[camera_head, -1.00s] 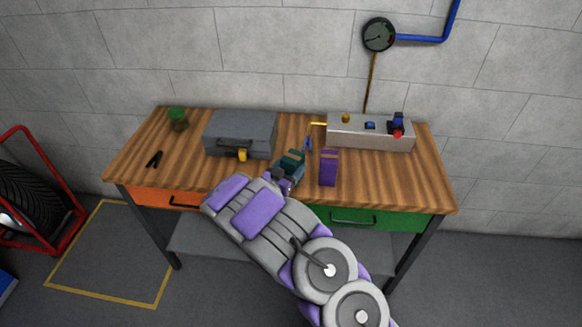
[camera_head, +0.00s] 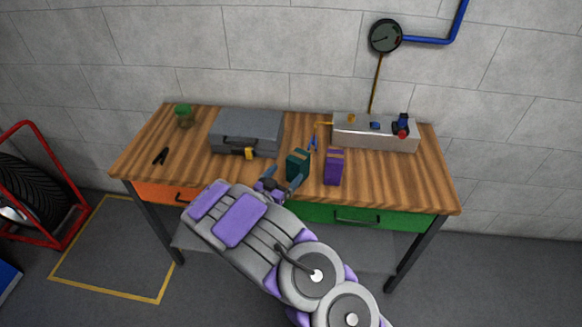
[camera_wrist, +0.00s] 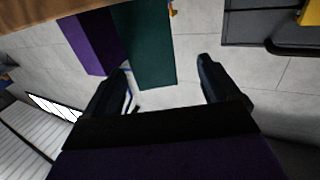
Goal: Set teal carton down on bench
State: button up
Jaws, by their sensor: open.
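The teal carton (camera_head: 298,165) stands upright on the wooden bench (camera_head: 230,181), just left of the purple carton (camera_head: 334,167). My gripper (camera_head: 284,181) is at the near side of the teal carton, open, with its fingers spread. In the wrist view the two fingers of my gripper (camera_wrist: 160,85) are apart with nothing held between them. The teal carton (camera_wrist: 146,45) lies ahead of the fingertips there, with the purple carton (camera_wrist: 92,42) beside it. Whether a fingertip touches the teal carton is unclear.
A grey toolbox (camera_head: 246,132) with a yellow latch is left of the cartons. A grey control box (camera_head: 375,133) with knobs stands behind right. A green-topped jar (camera_head: 184,116) and black pliers (camera_head: 160,156) are at far left. The bench's right front is clear.

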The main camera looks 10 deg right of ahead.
jog(key=p+v, duration=0.1)
jog(key=v, duration=0.5)
jog(key=w+a+r+n+g+y, duration=0.1)
jog(key=w+a+r+g+y, duration=0.1)
jog(key=w+r+y, duration=0.4)
jog(key=s+a+r+n+g+y, duration=0.1)
jog(key=s+r+n+g+y, duration=0.15)
jog(key=s, duration=0.25)
jog(key=s+a+r+n+g+y, duration=0.1)
jog(key=s+r+y, duration=0.3)
jog(key=s, duration=0.1)
jog(key=s+d+r+n+g, duration=0.1)
jog(key=s+d+r+g, duration=0.1)
jog(key=s, duration=1.1)
jog(key=s+d+r+n+g, duration=0.1)
jog(key=s+d+g, duration=0.3)
jog(key=s, duration=0.9)
jog(key=s+d+r+n+g, duration=0.1)
jog(key=s+d+r+g, duration=0.2)
jog(key=s, duration=1.1)
jog(key=d+g, duration=0.1)
jog(key=d, duration=0.2)
jog(key=shift+r+n+h, duration=0.35)
jog(key=shift+r, duration=0.05)
